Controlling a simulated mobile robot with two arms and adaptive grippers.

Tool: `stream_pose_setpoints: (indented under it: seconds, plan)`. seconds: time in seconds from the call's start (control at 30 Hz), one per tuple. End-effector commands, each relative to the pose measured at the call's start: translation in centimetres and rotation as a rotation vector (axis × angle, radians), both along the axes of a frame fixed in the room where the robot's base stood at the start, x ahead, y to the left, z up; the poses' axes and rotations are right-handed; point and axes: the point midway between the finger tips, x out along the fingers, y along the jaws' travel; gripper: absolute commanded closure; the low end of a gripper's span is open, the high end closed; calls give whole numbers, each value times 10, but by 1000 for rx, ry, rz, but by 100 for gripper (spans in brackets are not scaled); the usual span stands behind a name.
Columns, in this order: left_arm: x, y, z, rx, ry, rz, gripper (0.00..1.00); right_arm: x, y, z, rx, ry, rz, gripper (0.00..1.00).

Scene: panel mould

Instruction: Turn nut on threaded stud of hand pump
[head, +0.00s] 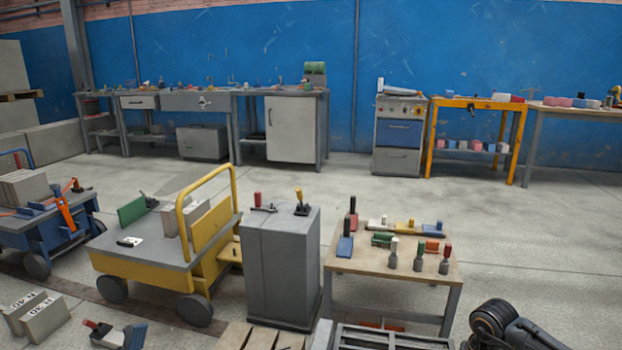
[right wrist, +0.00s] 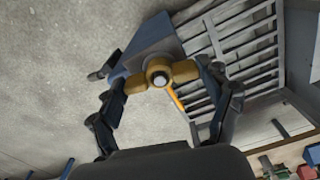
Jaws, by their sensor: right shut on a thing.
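In the right wrist view a brass-coloured winged nut (right wrist: 147,75) sits around the round grey end of a stud (right wrist: 160,79). My right gripper (right wrist: 161,73) has one finger at each wing of the nut and is shut on it. Behind the nut is a blue-grey body (right wrist: 151,40), which looks like the hand pump. A thin orange bar (right wrist: 175,99) shows just below the nut. Most of the pump is hidden or out of view. In the head view only part of my right arm shows at the lower right. My left gripper is in neither view.
A slatted grey metal frame (right wrist: 246,42) lies close behind the nut; it also shows in the head view (head: 390,338). A low wooden-topped table (head: 345,262) with small tools, a grey cabinet (head: 282,265) and a yellow cart (head: 205,262) stand beyond. Open concrete floor lies behind them.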

Motion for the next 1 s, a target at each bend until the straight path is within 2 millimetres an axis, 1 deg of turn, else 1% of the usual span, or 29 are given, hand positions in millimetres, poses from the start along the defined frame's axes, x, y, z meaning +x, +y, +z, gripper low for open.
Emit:
stream_pose_setpoints:
  seconds: [0.1,0.3,0.7,1.0]
  plan:
    - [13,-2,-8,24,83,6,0,0,0,1,1,1,-105,58]
    - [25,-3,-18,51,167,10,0,0,0,0,0,1,-227,58]
    - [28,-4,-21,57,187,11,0,-1,0,0,0,2,-263,58]
    - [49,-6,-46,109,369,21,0,0,1,0,0,1,-486,58]
